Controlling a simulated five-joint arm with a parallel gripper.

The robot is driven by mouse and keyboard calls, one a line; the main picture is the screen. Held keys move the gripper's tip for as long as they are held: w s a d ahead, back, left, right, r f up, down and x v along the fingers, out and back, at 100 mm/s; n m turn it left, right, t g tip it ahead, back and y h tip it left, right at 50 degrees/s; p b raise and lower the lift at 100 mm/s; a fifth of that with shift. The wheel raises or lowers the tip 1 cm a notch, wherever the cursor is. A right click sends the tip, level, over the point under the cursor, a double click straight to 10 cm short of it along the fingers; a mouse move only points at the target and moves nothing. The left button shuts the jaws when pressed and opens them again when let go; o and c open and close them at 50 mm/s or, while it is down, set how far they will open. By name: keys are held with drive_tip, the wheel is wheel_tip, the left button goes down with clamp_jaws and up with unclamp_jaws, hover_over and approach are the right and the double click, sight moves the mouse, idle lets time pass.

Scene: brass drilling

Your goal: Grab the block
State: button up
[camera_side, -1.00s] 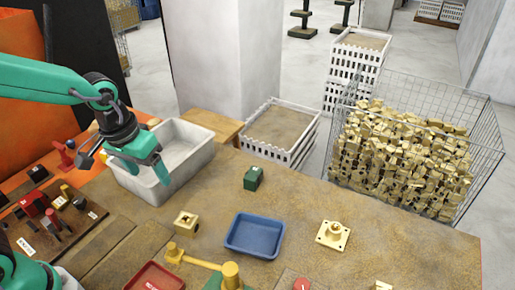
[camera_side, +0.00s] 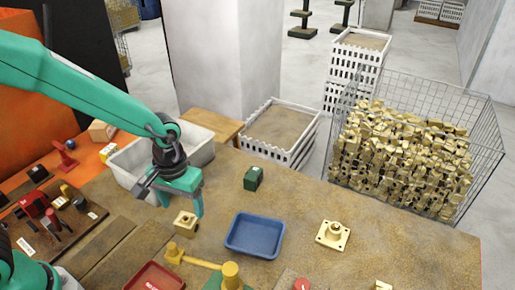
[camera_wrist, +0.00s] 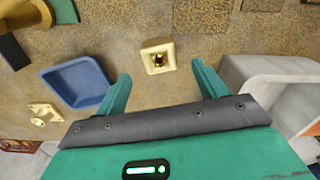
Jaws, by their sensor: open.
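A small brass block (camera_side: 186,222) with a dark round hole in one side sits on the brown worktable, left of the blue tray. In the wrist view the brass block (camera_wrist: 157,56) lies ahead of the gap between my fingers, roughly centred and not touched. My gripper (camera_side: 174,202) is open and empty, above the table close behind the block in the side view. Both green fingers of my gripper (camera_wrist: 161,72) show spread apart in the wrist view.
A blue tray (camera_side: 231,243) and a flanged brass part (camera_side: 332,236) lie to the right. A dark green object (camera_side: 253,178) stands behind. A pale bin (camera_side: 128,176) is close at the left. A yellow-handled tool (camera_side: 198,262) lies in front of the block.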

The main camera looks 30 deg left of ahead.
sight(186, 219)
drive_tip(key=shift+f, duration=0.95)
drive_tip(key=shift+f, duration=0.1)
drive_tip(key=shift+f, duration=2.5)
drive_tip(key=shift+c, duration=0.2)
drive_tip(key=c, duration=1.5)
